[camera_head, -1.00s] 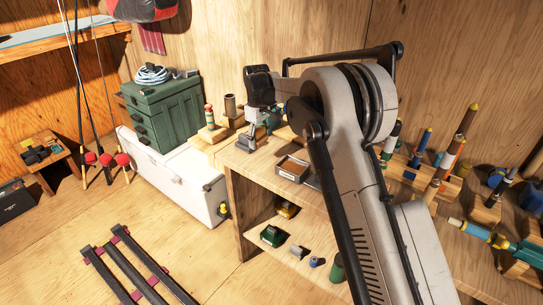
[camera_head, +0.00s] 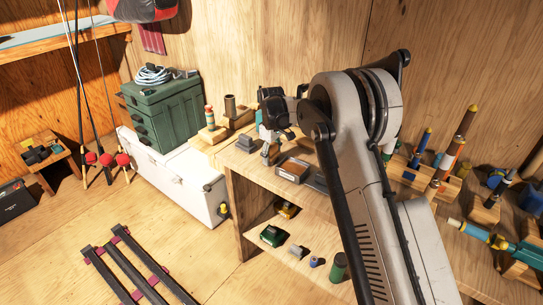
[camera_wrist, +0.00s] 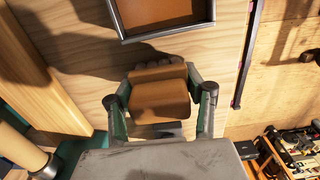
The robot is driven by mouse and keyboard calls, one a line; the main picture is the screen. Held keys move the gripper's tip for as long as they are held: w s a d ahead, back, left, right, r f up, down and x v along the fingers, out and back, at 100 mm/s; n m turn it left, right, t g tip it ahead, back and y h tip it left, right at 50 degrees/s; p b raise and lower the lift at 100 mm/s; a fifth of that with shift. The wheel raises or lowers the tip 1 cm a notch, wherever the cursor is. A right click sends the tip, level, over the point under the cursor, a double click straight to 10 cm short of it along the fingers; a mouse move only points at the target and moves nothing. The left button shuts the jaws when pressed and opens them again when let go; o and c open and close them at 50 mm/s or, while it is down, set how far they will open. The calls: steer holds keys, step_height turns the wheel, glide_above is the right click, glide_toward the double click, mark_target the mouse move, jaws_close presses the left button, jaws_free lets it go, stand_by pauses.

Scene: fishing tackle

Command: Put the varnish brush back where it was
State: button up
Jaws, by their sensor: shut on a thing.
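My gripper (camera_head: 269,152) is over the workbench, left of the shallow tray (camera_head: 308,178). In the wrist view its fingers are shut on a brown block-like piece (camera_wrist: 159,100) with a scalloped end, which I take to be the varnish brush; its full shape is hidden. The brush cannot be made out clearly in the head view. The tray, dark-rimmed with a brown inside, shows just beyond the brush in the wrist view (camera_wrist: 203,27), with bare wood between them. Whether the brush touches the bench cannot be told.
A small grey block (camera_head: 246,144) sits on the bench left of my gripper. Wooden stands with upright cylinders (camera_head: 211,130) are at the back left, near a green chest (camera_head: 165,108). Rod-like parts in wooden holders (camera_head: 436,170) stand to the right.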

mark_target(272, 145)
steer(key=shift+f, duration=0.15)
steer(key=o, duration=1.1)
step_height(272, 145, up, 12)
steer(key=shift+r, duration=0.2)
steer(key=s+d+r+m+t, duration=0.2)
steer(key=s+d+r+m, duration=0.1)
steer(key=s+d+r, duration=0.55)
steer(key=s+d+r+m+t, duration=0.1)
steer(key=s+d+r+m, duration=0.1)
steer(key=s+d+r, duration=0.6)
steer(key=s+d+f+m+t, duration=0.1)
steer(key=s+d+f+m, duration=0.1)
steer(key=s, duration=0.8)
steer(key=s+d+f+m+t, duration=0.1)
steer(key=s+d+f+m, duration=0.1)
steer(key=s, duration=0.8)
steer(key=s+d+f+m+t, duration=0.2)
steer(key=s+d, duration=0.1)
steer(key=s, duration=0.6)
steer(key=shift+s+d+f, duration=0.1)
steer(key=shift+s+d, duration=0.2)
steer(key=shift+s, duration=0.1)
